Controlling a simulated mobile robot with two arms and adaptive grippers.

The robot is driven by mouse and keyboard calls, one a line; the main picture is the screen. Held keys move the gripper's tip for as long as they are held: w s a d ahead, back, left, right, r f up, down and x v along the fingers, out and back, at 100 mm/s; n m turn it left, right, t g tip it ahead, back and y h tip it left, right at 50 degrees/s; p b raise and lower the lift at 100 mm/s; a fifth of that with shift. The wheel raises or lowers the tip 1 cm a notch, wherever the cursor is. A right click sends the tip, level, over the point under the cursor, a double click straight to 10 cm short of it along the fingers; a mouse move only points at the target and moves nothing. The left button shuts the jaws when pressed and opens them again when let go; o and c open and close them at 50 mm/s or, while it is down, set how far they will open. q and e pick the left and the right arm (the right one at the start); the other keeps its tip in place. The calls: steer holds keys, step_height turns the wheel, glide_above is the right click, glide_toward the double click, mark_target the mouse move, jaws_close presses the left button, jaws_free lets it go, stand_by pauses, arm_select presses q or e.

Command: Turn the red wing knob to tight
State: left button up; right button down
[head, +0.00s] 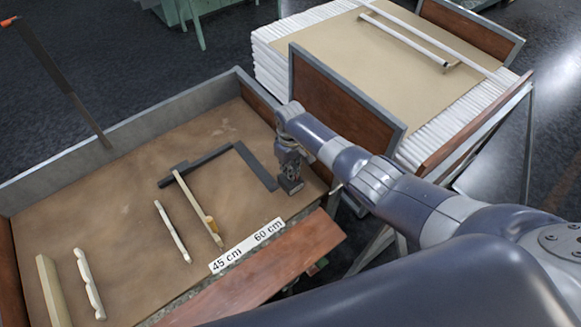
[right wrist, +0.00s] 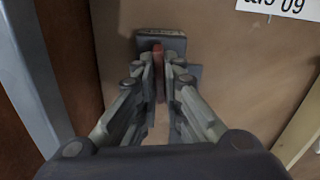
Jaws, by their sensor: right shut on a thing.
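My right gripper (head: 289,166) reaches down at the right end of the tray, over a small dark block (head: 291,186). In the right wrist view the fingers (right wrist: 159,75) are shut on the red wing knob (right wrist: 158,57), which shows as a thin upright red strip between them. The grey block (right wrist: 163,38) shows just beyond the fingertips. The knob's turn marks cannot be made out, and the fingers hide its sides. My left gripper is not in view.
The tray (head: 170,113) holds a dark angled bar (head: 255,165), a wooden strip (head: 197,205) and pale rods. A label strip (head: 247,246) reads 45 cm and 60 cm. A brown board (head: 335,100) stands close behind my right gripper. White tubes (head: 410,38) lie on the stack beyond.

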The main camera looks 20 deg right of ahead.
steer(key=shift+r+m, duration=0.1)
steer(key=shift+m, duration=0.5)
steer(key=shift+w, duration=0.1)
steer(key=c, duration=1.7)
jaws_free()
step_height(320, 180, up, 12)
steer(key=shift+f, duration=0.1)
